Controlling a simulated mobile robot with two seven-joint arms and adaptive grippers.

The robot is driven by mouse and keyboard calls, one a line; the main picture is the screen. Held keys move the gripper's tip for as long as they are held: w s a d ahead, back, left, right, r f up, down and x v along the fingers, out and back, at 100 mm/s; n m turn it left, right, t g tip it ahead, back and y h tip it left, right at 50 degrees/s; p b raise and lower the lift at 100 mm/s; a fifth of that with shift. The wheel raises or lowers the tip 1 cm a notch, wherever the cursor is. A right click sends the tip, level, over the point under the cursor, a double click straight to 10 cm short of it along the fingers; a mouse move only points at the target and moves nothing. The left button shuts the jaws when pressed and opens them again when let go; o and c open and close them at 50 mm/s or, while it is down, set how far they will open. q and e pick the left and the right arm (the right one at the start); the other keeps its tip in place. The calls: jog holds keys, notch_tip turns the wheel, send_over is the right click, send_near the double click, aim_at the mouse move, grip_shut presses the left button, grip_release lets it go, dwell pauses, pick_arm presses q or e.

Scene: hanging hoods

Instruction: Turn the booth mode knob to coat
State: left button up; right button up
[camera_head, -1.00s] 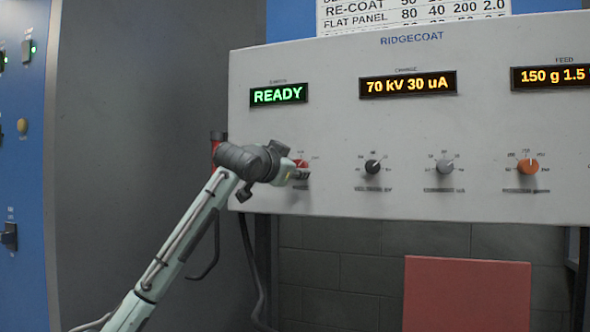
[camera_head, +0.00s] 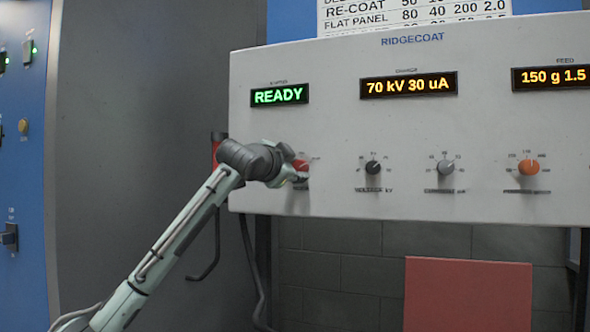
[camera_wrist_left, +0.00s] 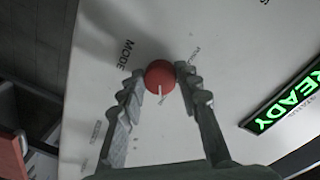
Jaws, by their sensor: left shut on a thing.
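The red mode knob (camera_head: 301,164) is at the left of the grey panel's knob row, partly hidden by my left gripper (camera_head: 300,177). In the left wrist view the knob (camera_wrist_left: 160,72) sits between the two fingertips of the left gripper (camera_wrist_left: 161,76), which is shut on it. The knob's white pointer line points down in that view, toward the palm. The word MODE (camera_wrist_left: 124,54) is printed left of the knob there. Small position labels around the knob are too blurred to read. My right gripper is not in view.
The panel (camera_head: 330,140) carries a black knob (camera_head: 373,167), a grey knob (camera_head: 446,167) and an orange knob (camera_head: 528,167) to the right. A green display (camera_head: 279,95) reads READY. A red board (camera_head: 467,295) stands below. A blue cabinet (camera_head: 25,170) is at the far left.

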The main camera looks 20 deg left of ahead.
pick_arm(q)
jog(key=o, duration=1.2)
jog(key=shift+c, duration=0.2)
jog(key=s, duration=1.2)
jog(key=shift+a+r, duration=0.35)
jog(key=shift+a, duration=0.05)
jog(key=shift+f, duration=0.1)
